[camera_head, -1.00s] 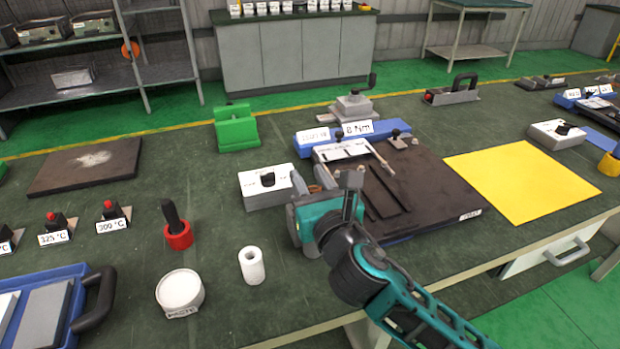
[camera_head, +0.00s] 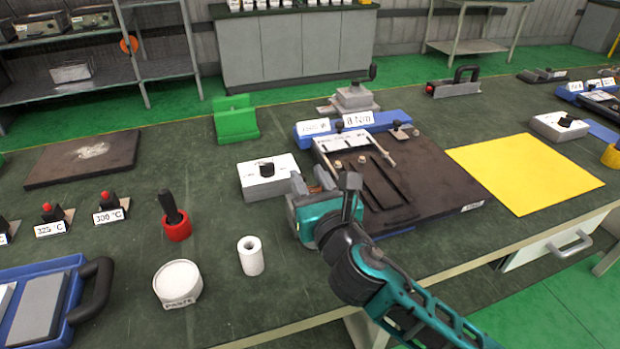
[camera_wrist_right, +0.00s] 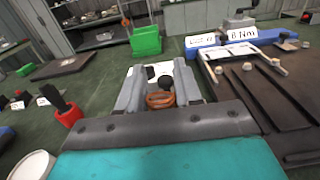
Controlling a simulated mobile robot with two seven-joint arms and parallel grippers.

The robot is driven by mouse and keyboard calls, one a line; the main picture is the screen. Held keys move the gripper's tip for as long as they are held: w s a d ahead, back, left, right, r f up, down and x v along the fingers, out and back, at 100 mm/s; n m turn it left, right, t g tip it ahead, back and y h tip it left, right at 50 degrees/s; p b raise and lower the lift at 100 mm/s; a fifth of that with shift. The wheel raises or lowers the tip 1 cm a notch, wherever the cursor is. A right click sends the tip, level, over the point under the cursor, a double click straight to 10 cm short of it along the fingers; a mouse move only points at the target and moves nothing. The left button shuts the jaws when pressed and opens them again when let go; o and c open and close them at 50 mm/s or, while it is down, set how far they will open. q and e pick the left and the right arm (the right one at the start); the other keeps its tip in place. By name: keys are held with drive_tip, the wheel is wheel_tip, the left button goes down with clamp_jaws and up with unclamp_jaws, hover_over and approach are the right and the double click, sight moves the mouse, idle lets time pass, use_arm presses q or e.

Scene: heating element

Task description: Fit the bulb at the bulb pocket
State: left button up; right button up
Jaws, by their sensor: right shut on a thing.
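My right gripper (camera_head: 313,181) is above the bench, at the front left corner of the dark grooved plate (camera_head: 425,180). In the right wrist view its two grey fingers are shut on a copper-coloured coiled piece (camera_wrist_right: 160,100). It may be the bulb or its tube; the fingers hide much of it. A white box with a black knob (camera_head: 257,186) stands just beyond the gripper, and in the right wrist view (camera_wrist_right: 151,70) it shows between the fingers. The plate carries long slots and a white bracket (camera_head: 345,146); I cannot tell which part is the bulb pocket. My left gripper is out of view.
A red cup with a black handle (camera_head: 177,230), a white roll (camera_head: 251,258) and a paste tin (camera_head: 178,283) stand left of my right arm. A green block (camera_head: 236,124) and blue labelled holder (camera_head: 365,123) lie behind. A yellow sheet (camera_head: 525,172) lies flat at right.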

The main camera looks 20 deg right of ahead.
drive_tip(key=shift+f+b, duration=1.15)
drive_tip(key=shift+f, duration=0.7)
drive_tip(key=o, duration=1.1)
drive_tip(key=s, duration=1.3)
drive_tip(key=shift+d+b, duration=0.2)
drive_tip(key=shift+b, duration=0.1)
